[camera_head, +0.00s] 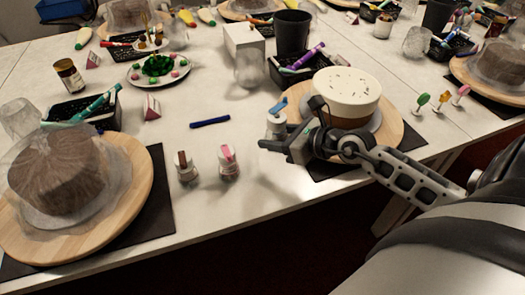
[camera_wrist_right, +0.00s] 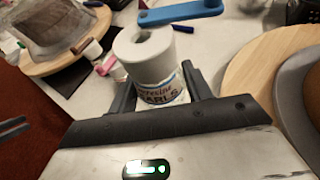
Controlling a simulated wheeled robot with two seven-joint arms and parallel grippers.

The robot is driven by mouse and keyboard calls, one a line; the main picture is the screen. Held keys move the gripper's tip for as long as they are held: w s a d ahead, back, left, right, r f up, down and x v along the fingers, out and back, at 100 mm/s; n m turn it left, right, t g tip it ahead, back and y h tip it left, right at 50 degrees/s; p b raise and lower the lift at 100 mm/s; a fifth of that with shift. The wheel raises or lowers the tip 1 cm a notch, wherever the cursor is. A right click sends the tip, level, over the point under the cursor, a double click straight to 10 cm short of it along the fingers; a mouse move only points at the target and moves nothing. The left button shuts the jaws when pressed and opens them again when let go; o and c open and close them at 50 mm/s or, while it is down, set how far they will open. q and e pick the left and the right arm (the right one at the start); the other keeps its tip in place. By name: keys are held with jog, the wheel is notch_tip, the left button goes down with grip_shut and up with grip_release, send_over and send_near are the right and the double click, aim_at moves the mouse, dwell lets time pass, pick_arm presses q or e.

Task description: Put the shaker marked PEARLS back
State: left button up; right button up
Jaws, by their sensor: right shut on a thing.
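My right gripper (camera_head: 284,144) is shut on the PEARLS shaker (camera_head: 276,126), a small white container. In the right wrist view the shaker (camera_wrist_right: 152,62) stands between the two fingers (camera_wrist_right: 158,92); its label shows "ARLS", partly hidden. A blue piece (camera_wrist_right: 180,12) shows beyond its top. In the head view the shaker is at the left front of the white-topped cake (camera_head: 346,88). I cannot tell whether its base touches the table. Two other shakers, one with a brown top (camera_head: 186,168) and one with a pink top (camera_head: 228,163), stand left of it.
The cake sits on a wooden turntable (camera_head: 397,132). A wrapped brown cake (camera_head: 62,172) on another turntable is at the left. A blue pen (camera_head: 210,122) lies behind the two shakers. A clear cup (camera_head: 249,68) and a black pen tray (camera_head: 286,74) stand behind. The front table edge is close.

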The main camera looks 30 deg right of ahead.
jog(key=b, duration=0.1)
send_over(263, 161)
jog(key=f, duration=0.4)
jog(key=shift+s+f, duration=0.3)
jog(key=shift+s, duration=0.05)
jog(key=shift+w+f, duration=0.25)
jog(key=shift+f, duration=0.05)
notch_tip(263, 161, down, 3)
jog(key=shift+w+f+b, duration=0.15)
jog(key=shift+f+b, duration=0.05)
jog(key=shift+b, duration=0.75)
pick_arm(q)
jog(key=shift+w+d+f+n+t, duration=0.15)
jog(key=shift+d+f+n+t, duration=0.15)
jog(key=shift+d+f, duration=0.05)
pick_arm(e)
jog(key=shift+a, duration=0.1)
pick_arm(q)
jog(key=shift+f, duration=0.1)
pick_arm(e)
jog(key=shift+f, duration=0.1)
jog(key=o, duration=1.1)
jog(key=shift+f, duration=0.1)
